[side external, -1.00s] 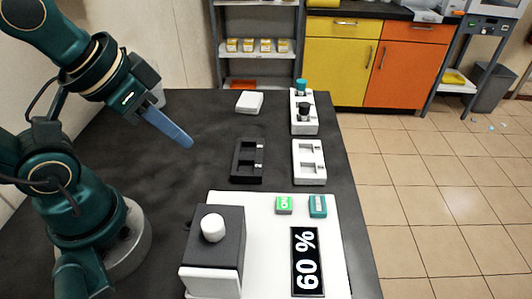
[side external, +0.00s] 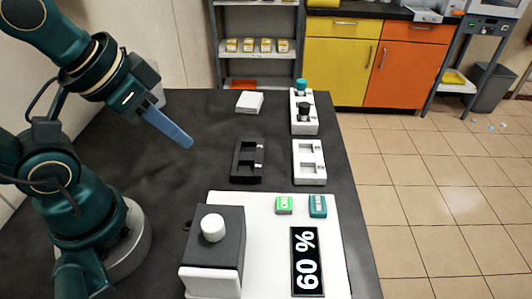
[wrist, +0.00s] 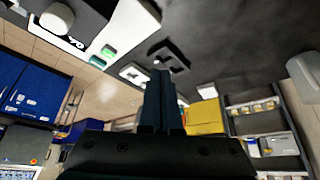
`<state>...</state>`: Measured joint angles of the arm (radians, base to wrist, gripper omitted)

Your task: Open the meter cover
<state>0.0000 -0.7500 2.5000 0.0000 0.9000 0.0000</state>
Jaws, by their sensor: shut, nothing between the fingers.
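A dark grey box (side external: 229,245) with a white front and a white round knob (side external: 213,228) on top stands on the left of a white board (side external: 265,260). It shows upper left in the wrist view, cut by the frame edge. A black display panel (side external: 306,262) on the board reads 60 %, turned sideways. No part is labelled as the meter cover, so I cannot tell which it is. My gripper (side external: 188,141) is shut and empty, raised over the dark table, up and left of the box and touching nothing. Its fingers (wrist: 160,78) show in the wrist view.
A green block (side external: 284,205) and a teal block (side external: 317,206) sit on the board. Behind are a black holder (side external: 236,176), a white holder (side external: 309,180), a white rack (side external: 299,126) with capped items, and a white block (side external: 249,102). The table's left middle (side external: 205,120) is clear.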

